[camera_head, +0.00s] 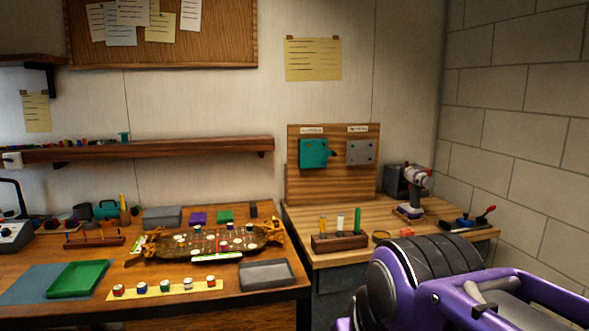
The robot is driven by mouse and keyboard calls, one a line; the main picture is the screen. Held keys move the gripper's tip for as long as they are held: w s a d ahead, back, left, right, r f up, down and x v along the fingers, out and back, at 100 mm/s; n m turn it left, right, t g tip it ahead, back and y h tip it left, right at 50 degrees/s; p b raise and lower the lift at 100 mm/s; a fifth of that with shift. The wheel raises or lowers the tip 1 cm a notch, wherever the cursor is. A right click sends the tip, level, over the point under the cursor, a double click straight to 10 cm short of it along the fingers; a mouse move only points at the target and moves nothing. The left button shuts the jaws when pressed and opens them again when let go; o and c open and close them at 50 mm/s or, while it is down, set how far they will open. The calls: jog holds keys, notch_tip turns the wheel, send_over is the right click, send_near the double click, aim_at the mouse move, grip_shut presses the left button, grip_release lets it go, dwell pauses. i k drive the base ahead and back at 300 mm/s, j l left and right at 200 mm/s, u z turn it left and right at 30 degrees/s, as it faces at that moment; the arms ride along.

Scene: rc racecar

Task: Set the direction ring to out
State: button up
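A power screwdriver (415,192) with a pale and red body and dark grip stands upright on the right wooden bench, beside a dark box. It is the likely bearer of the direction ring, but the ring is too small to make out, and its setting cannot be read. My gripper is not visible in this view, so its opening and its place relative to the screwdriver cannot be told.
The right bench (297,224) carries a wooden rack (340,241) with upright bits, and a backboard (330,188) with teal and grey plates. A red-handled tool (487,212) lies right of the screwdriver. The left bench is crowded around a chassis (165,250).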

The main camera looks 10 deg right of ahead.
aim_at(428, 182)
jog(key=z, duration=1.1)
jog(key=i, duration=0.5)
